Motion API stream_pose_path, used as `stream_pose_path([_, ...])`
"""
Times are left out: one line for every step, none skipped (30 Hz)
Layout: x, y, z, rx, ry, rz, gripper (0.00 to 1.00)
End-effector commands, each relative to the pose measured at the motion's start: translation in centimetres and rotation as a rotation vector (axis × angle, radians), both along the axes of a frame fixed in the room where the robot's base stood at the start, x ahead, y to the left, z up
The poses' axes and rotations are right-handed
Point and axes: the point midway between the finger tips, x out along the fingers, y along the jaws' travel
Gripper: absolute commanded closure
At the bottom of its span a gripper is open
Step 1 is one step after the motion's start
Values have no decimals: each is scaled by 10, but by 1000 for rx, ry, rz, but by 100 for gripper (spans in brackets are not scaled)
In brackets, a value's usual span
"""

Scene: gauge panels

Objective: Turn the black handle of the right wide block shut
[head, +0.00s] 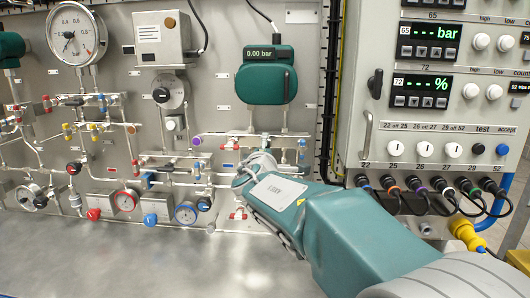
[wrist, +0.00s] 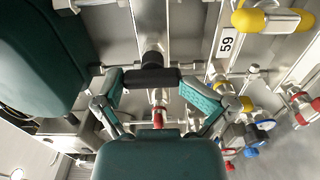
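In the wrist view a black bar handle (wrist: 145,79) lies crosswise between my fingers, on a dark round stem in front of a grey metal block (wrist: 150,20). My gripper (wrist: 153,86) is open, with one teal-padded finger at each end of the handle. A gap shows at the right finger; whether the left finger touches the handle I cannot tell. In the head view my gripper (head: 257,167) is at the pipework below the teal box, and hides the handle there.
A teal box with a 0.00 bar display (head: 266,75) hangs above my gripper. Red-handled valves and a blue dial gauge (head: 186,212) are to its left. The control cabinet (head: 430,90) stands to the right. The metal surface below (head: 130,260) is clear.

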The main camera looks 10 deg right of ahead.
Motion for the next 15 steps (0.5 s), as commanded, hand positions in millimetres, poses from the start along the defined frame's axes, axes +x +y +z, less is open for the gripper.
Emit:
stream_pose_path([0, 0, 12, 0, -24, 0, 0])
stream_pose_path([0, 0, 12, 0, -24, 0, 0])
stream_pose_path([0, 0, 12, 0, -24, -1, 0])
stream_pose_path([0, 0, 12, 0, -24, -1, 0])
stream_pose_path([-1, 0, 12, 0, -24, -1, 0])
stream_pose_path([-2, 0, 12, -1, -25, -1, 0])
stream_pose_path([-3, 1, 13, -1, -25, -1, 0])
stream_pose_path([-6, 2, 13, -1, -25, -1, 0])
stream_pose_path([-10, 3, 13, -2, -25, -1, 0])
stream_pose_path([-14, 4, 12, -1, -24, -1, 0])
stream_pose_path([-18, 6, 12, -1, -24, 0, 0])
stream_pose_path([-25, 8, 11, 0, -21, 1, 0])
stream_pose_path([-31, 11, 10, 1, -20, 2, 0])
stream_pose_path([-37, 12, 9, 1, -18, 1, 0])
stream_pose_path([-45, 15, 9, 2, -17, 1, 0])
